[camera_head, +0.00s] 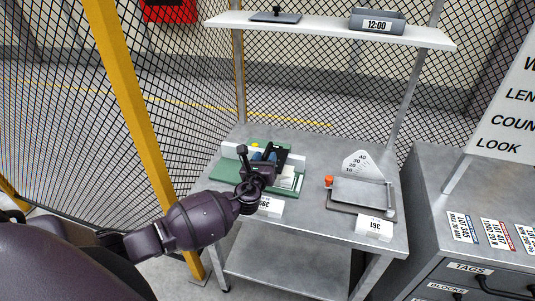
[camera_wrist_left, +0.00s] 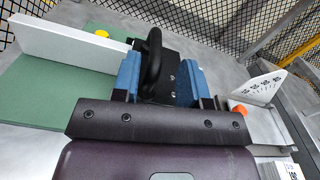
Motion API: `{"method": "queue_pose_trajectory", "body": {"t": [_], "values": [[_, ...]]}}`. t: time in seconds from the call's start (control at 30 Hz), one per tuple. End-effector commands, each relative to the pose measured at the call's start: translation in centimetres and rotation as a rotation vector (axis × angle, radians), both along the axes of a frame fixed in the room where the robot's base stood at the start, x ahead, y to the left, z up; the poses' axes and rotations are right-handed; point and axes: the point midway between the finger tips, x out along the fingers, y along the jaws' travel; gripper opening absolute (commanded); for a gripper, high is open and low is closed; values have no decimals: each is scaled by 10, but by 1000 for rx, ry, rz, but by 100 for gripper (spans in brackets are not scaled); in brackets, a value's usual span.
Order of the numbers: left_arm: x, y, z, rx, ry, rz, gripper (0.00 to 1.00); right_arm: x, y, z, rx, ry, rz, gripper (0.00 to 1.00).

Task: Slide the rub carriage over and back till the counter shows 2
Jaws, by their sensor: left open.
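The rub tester has a green base (camera_head: 229,174) with a pale upright rail at its left, which also shows in the wrist view (camera_wrist_left: 70,44). Its black carriage (camera_head: 296,161) is partly hidden behind my gripper in the head view. In the left wrist view the carriage's black loop handle (camera_wrist_left: 152,62) stands up between my fingers. My left gripper (camera_wrist_left: 158,84) is open, with one blue fingertip on either side of the handle; I cannot tell whether they touch it. In the head view my left gripper (camera_head: 263,160) is over the tester. No counter reading is legible. My right gripper is not in view.
A grey plate device (camera_head: 360,190) with an orange knob and a white scale stands to the right on the steel table (camera_head: 315,160). White number tags sit at the front edge. A shelf (camera_head: 330,28) with a clock spans above. A grey cabinet (camera_head: 430,185) stands at right.

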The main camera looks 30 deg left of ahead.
Motion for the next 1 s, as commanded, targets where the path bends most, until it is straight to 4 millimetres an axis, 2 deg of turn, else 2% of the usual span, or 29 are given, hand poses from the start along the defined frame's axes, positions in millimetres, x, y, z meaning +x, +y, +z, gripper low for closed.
{"method": "queue_pose_trajectory", "body": {"t": [0.2, 0.4, 0.57, 0.9, 1.0], "values": [[-41, -10, 0, -2, 1, -1, 40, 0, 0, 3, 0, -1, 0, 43], [-67, -17, 0, 0, 1, -2, 40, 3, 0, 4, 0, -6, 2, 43], [-77, -19, 0, -1, -1, -2, 40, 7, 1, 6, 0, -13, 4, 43], [-78, -19, 0, 0, 0, -1, 40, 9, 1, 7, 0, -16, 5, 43], [-84, -17, -5, -1, 13, 4, 40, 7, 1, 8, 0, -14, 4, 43]]}}
